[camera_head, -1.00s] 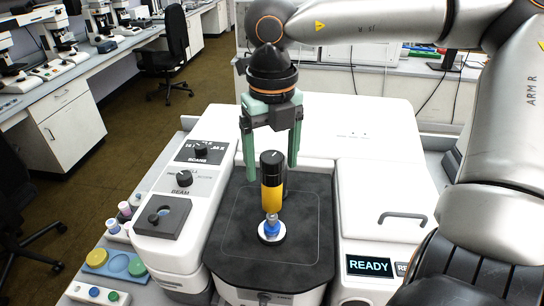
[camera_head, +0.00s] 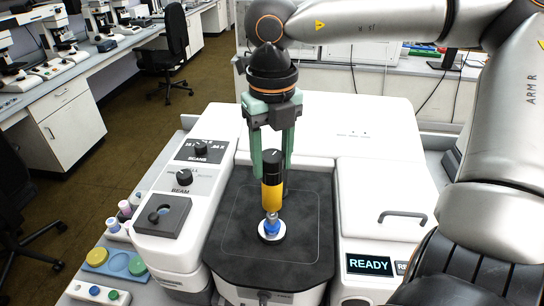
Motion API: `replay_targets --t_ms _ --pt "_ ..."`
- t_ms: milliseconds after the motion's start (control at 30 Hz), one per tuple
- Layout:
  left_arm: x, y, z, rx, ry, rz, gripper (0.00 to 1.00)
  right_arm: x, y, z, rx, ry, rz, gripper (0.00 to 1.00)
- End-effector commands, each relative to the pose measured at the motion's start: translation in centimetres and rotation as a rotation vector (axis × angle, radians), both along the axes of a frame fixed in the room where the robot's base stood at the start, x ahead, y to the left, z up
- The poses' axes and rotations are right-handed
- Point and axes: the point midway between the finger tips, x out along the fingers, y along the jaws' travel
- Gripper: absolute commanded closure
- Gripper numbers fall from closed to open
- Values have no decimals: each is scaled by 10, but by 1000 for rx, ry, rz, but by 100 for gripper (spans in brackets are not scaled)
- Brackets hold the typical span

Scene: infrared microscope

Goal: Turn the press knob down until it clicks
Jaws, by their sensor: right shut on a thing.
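The press knob (camera_head: 272,165) is the black cap with a white mark on top of a yellow cylinder (camera_head: 272,197). Below the cylinder a narrow metal and blue tip (camera_head: 271,224) meets a white round base on the dark sample plate (camera_head: 232,240). My right gripper (camera_head: 273,162), with green fingers, comes down from above and is shut on the press knob, one finger on each side. The fingers hide part of the knob's sides. My left gripper is not in view.
The white microscope body (camera_head: 340,128) stands behind and around the plate. A READY display (camera_head: 369,264) is at the front right. SCANS and BEAM knobs (camera_head: 183,177) are on the left panel. Coloured pieces lie on the left edge.

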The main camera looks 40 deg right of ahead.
Motion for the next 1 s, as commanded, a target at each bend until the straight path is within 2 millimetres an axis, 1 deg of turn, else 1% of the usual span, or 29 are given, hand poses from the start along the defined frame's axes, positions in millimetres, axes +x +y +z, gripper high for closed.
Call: replay_targets --t_ms 133,233,400,533,700,967,1000 --pt "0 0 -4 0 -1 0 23 0 0 -1 -2 -3 -16 100" --pt "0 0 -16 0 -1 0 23 1 0 -4 -5 -5 -79 100" --pt "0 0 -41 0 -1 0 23 1 0 -5 -5 -8 -270 100" --pt "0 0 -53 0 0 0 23 1 0 -3 -5 -7 -407 100" --pt "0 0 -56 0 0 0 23 0 0 0 -1 -3 -488 100" --pt "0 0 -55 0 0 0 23 0 0 1 1 0 -491 100" --pt "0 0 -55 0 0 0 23 0 0 1 1 0 -490 46"
